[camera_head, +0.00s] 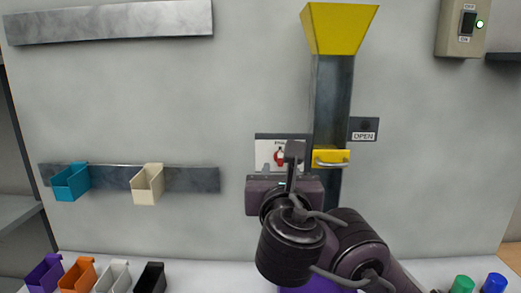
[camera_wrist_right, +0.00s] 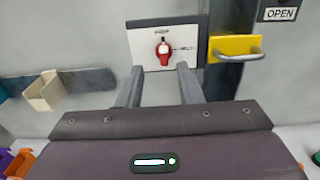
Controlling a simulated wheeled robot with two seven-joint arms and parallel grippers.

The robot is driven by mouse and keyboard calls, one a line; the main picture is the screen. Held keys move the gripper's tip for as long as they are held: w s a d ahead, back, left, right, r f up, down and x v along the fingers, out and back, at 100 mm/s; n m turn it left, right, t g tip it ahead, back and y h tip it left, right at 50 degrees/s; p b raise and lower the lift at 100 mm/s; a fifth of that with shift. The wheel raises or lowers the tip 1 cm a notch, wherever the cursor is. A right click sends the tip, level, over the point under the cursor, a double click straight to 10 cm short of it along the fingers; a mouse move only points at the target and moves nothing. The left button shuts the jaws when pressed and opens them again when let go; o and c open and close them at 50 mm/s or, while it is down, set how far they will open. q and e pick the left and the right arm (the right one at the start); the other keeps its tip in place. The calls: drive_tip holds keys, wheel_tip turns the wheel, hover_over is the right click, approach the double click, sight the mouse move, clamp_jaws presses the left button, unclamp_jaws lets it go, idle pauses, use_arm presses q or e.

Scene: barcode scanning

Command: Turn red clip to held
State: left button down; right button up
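The red clip (camera_wrist_right: 163,51) is a small red turn-piece with a light upper part on a white panel (camera_wrist_right: 142,44) fixed to the wall. Printed labels stand above it and to its right, the right one seeming to read HELD. In the head view the clip (camera_head: 279,157) is partly hidden by my right gripper (camera_head: 292,152). In the wrist view my right gripper (camera_wrist_right: 159,80) is open, its two fingers apart below the clip on either side, with nothing between them. I cannot tell whether they touch the panel. My left gripper is not in view.
A yellow drawer with a handle (camera_head: 331,158) sits right of the panel, on a dark chute under a yellow hopper (camera_head: 339,28). An OPEN sign (camera_head: 364,130) is beside it. Teal (camera_head: 71,183) and cream (camera_head: 147,185) bins hang on a rail at left. More bins stand below.

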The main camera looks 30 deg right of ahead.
sight(281, 157)
drive_tip(key=x, duration=0.6)
drive_tip(key=shift+w+d, duration=0.1)
drive_tip(key=shift+d, duration=0.35)
drive_tip(key=shift+w+d, duration=0.1)
drive_tip(key=shift+w, duration=0.25)
drive_tip(key=shift+s+r, duration=0.1)
drive_tip(key=c, duration=0.7)
